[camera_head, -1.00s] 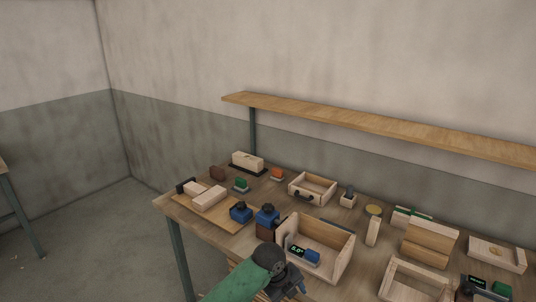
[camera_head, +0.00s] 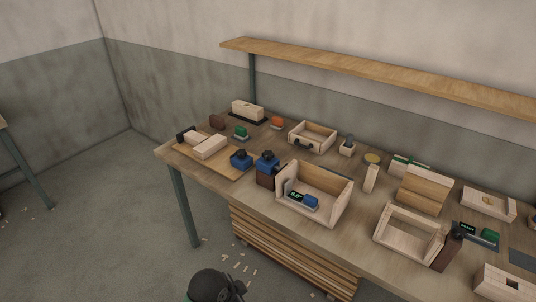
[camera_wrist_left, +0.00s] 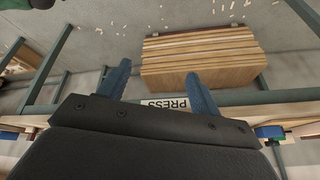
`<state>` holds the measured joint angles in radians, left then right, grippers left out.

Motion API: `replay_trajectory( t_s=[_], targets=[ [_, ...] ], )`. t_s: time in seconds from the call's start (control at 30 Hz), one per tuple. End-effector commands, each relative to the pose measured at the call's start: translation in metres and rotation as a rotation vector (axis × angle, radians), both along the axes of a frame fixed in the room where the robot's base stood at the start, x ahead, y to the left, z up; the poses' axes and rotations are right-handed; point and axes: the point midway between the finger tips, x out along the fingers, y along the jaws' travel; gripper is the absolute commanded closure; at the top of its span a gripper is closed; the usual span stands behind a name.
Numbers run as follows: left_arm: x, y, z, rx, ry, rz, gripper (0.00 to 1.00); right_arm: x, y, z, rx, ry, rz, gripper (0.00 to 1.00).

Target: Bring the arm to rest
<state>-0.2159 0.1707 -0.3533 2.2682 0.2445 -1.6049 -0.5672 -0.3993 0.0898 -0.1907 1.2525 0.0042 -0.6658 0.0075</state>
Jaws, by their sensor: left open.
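My left arm's dark wrist (camera_head: 213,284) shows at the bottom edge of the head view, in front of the workbench (camera_head: 225,185) and below its top. In the left wrist view my left gripper (camera_wrist_left: 157,76) has its two blue fingers spread wide with nothing between them. Behind the fingers are the bench edge with a PRESS label (camera_wrist_left: 166,104) and a stack of boards (camera_wrist_left: 200,58). My right gripper is in neither view.
The bench holds an open wooden box (camera_head: 330,205) with a gauge inside, another box (camera_head: 405,235), a small drawer (camera_head: 312,137) and blue-capped tools (camera_head: 266,165). A shelf (camera_head: 380,75) runs along the wall. The floor at left (camera_head: 90,220) is mostly clear.

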Motion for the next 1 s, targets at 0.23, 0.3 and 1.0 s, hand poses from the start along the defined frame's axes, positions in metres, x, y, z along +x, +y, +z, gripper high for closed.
replay_trajectory(
  t_s=[0.23, 0.3, 1.0],
  targets=[
    [-0.056, 0.059, -0.007, -0.011, 0.076, 0.375, 0.36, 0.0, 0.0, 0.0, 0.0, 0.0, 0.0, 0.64],
    [-0.068, 0.072, -0.007, -0.01, 0.088, 0.457, 0.36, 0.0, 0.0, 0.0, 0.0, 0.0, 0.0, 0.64],
    [-0.128, 0.138, -0.014, 0.014, 0.129, 0.848, 0.36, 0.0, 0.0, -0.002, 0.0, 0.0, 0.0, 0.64]
  ],
)
